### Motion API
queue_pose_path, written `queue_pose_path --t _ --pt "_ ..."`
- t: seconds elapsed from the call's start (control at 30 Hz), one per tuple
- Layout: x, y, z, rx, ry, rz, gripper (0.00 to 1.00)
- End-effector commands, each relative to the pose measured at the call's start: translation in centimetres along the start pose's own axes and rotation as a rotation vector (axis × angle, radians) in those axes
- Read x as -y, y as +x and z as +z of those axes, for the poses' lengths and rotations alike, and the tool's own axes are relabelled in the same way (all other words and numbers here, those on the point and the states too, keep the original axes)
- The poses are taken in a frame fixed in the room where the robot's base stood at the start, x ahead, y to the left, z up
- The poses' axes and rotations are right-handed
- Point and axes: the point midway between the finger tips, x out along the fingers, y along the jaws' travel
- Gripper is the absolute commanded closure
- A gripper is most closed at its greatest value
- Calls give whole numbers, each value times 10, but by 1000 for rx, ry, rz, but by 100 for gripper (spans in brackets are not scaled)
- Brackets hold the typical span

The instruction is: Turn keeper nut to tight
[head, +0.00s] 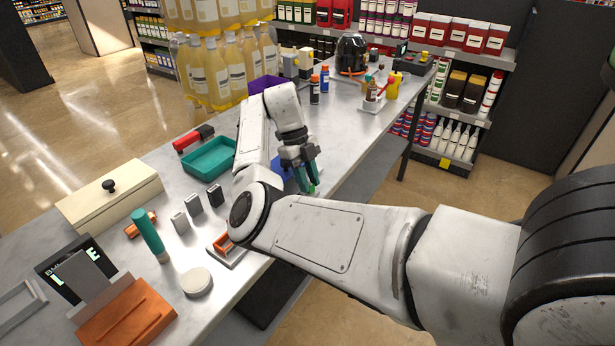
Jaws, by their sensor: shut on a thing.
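My gripper (309,184) is at the front edge of the grey worktable, pointing down, with my arm bent over the table. It is shut on a small green part (311,188) that shows only partly at its fingertips. A flat blue piece (284,170) lies just left of the fingers, partly covered by my wrist. I cannot tell from this view whether the green part is the keeper nut. No other keeper nut can be picked out, and any marking for tight is hidden or too small.
A teal tray (209,158) and a purple bin (268,86) stand behind my arm. Bottles (315,90), a white caddy (372,104) and a black domed device (352,53) stand farther back. A teal cylinder (150,236) and grey blocks are at left. The tabletop right of my gripper is fairly clear.

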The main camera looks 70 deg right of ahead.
Motion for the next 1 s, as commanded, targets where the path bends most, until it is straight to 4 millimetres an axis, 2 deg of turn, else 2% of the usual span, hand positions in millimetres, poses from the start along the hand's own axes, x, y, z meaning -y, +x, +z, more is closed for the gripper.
queue_pose_path --t 0.23,0.7,0.73,1.0 --pt "1 -2 0 4 58 23 100" --pt "1 -1 1 4 69 28 100" --pt "1 -1 1 4 69 28 69" --pt "1 0 0 2 69 28 46"
